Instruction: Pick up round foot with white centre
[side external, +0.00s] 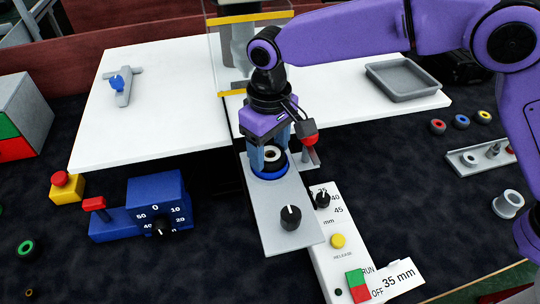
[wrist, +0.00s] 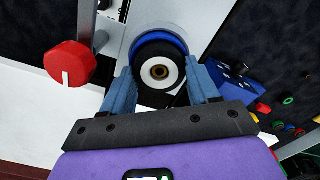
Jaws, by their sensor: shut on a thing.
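The round foot with white centre (wrist: 160,74) is a black disc with a white ring and a small brown hub in the wrist view. It sits at a blue ring (side external: 269,172) on a grey plate (side external: 275,205). In the side view the foot (side external: 272,154) shows between my fingers. My gripper (side external: 272,160) points down with blue fingers on either side of the foot and is shut on it. The gripper also shows in the wrist view (wrist: 162,88). I cannot tell whether the foot is clear of the ring.
A red knob (side external: 309,139) stands close beside my gripper on the right. A black knob (side external: 290,217) is on the plate's near end. A white control box (side external: 340,240) lies to the right, a blue dial box (side external: 150,207) to the left. A grey tray (side external: 403,78) is at the back right.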

